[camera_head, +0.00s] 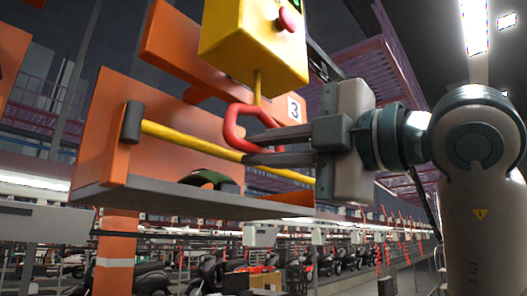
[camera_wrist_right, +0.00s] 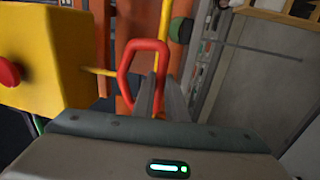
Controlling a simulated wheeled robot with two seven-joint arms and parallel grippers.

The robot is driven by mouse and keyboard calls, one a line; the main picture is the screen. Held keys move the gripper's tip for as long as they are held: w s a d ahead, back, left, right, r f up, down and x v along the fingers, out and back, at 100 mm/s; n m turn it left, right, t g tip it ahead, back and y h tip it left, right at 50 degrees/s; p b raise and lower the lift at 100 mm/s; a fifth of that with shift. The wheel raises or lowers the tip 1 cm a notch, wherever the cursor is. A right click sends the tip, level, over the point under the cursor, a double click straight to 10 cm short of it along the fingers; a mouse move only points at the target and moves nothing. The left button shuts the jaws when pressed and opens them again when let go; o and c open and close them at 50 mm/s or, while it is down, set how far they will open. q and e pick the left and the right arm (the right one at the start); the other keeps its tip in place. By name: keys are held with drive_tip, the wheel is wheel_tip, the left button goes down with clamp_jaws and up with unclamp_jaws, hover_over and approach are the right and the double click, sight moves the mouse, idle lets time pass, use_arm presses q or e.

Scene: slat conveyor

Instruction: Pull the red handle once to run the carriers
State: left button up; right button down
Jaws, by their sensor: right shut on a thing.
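The red handle (camera_head: 232,127) is a loop that hangs on a yellow rod below a yellow control box (camera_head: 254,42) in the head view. My right gripper (camera_head: 247,150) comes in from the right and is shut on the handle's lower part. In the right wrist view the red handle (camera_wrist_right: 128,70) stands at the fingertips of my right gripper (camera_wrist_right: 158,82), and the yellow box (camera_wrist_right: 45,55) is at the left. An orange carrier (camera_head: 150,150) with a grey tray floor hangs behind the handle. My left gripper is not in view.
A yellow bar (camera_head: 180,137) with a dark end crosses the carrier's front, close to my right gripper. A dark green and black part (camera_head: 210,180) lies on the carrier's tray. A red button (camera_head: 290,19) sits on the box. Several scooters stand far below.

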drive_tip(key=c, duration=1.8)
unclamp_jaws()
drive_tip(key=shift+o, duration=0.2)
